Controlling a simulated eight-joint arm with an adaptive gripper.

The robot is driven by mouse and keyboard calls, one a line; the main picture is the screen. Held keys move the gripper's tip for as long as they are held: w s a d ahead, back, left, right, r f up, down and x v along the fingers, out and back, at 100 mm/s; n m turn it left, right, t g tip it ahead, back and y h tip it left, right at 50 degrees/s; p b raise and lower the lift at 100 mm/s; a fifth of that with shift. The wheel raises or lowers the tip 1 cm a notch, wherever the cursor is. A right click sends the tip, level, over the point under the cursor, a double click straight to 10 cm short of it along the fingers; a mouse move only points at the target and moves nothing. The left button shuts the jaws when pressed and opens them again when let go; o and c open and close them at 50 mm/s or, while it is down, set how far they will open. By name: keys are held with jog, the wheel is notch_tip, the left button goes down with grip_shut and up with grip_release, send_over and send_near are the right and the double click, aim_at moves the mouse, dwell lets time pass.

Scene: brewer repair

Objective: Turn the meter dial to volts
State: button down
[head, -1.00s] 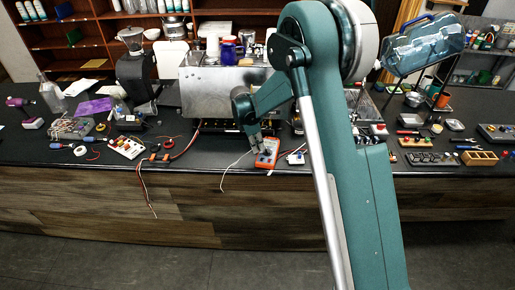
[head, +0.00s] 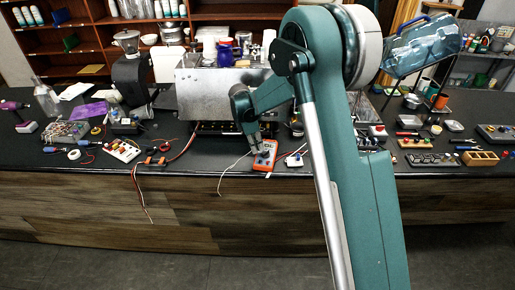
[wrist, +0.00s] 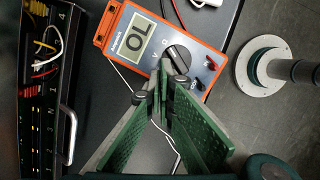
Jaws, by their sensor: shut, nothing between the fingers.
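The orange meter (head: 265,160) lies on the dark bench in front of the metal brewer. The dial's pointer setting is too small to read surely. My gripper (head: 257,150) is at the meter's left side in the head view. In the wrist view my gripper (wrist: 160,88) is shut and empty, its green fingertips close beside the dial. I cannot tell whether they touch it.
The metal brewer (head: 205,95) stands just behind the meter. An open panel with wires (wrist: 40,65) lies left in the wrist view. A white cable (head: 233,165) runs near the meter. The bench's front edge is close.

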jog(key=shift+s, duration=0.25)
jog(key=shift+s, duration=0.6)
jog(key=shift+w+a+b, duration=0.25)
jog(key=shift+a+b, duration=0.1)
jog(key=shift+a, duration=0.05)
jog(key=w+a, duration=0.2)
jog(key=shift+w+a+r+b, duration=0.1)
jog(key=shift+a+r+b, duration=0.2)
jog(key=shift+a, duration=0.05)
jog(key=w+v, duration=0.1)
jog(key=v, duration=0.8)
jog(key=shift+w+r, duration=0.25)
jog(key=shift+w, duration=0.15)
jog(key=c, duration=3.2)
grip_release()
jog(key=shift+d, duration=0.1)
jog(key=shift+c, duration=0.2)
